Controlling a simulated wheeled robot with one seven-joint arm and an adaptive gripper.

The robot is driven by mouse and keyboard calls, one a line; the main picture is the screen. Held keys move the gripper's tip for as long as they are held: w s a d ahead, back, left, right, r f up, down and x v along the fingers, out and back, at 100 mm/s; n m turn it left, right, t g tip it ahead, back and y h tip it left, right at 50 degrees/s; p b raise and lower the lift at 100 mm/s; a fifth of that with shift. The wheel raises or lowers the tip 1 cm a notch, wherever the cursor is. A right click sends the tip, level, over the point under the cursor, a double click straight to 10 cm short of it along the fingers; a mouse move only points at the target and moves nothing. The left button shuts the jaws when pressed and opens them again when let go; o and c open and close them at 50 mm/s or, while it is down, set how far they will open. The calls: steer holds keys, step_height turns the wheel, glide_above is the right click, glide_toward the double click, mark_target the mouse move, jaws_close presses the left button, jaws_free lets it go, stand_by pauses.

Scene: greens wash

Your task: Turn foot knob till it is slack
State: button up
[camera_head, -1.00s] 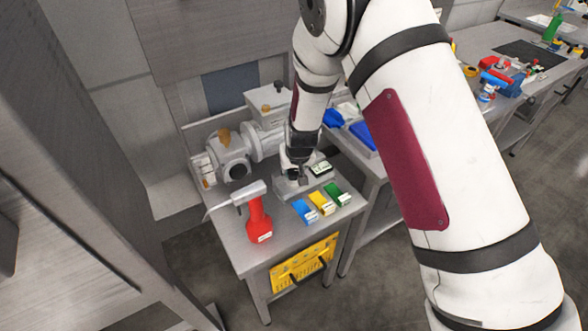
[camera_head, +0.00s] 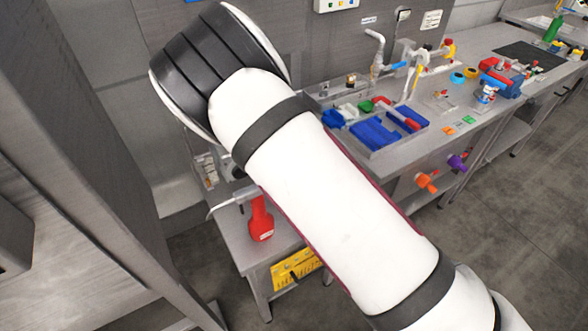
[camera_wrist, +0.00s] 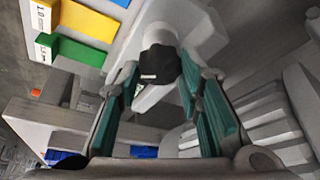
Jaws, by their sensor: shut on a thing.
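The foot knob (camera_wrist: 160,62) is dark and lobed, with a small pale mark, and sits on a light grey fitting (camera_wrist: 175,25) in the wrist view. My gripper (camera_wrist: 160,78) is around it, one teal-padded finger on each side, shut on the knob. The right finger lies close against the knob; the contact on the left is harder to make out.
Yellow (camera_wrist: 92,18) and green (camera_wrist: 75,50) labelled blocks lie close by in the wrist view.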

stand_by(0.5)
steer(key=o, duration=1.2)
steer(key=shift+c, duration=0.2)
steer(key=v, duration=1.2)
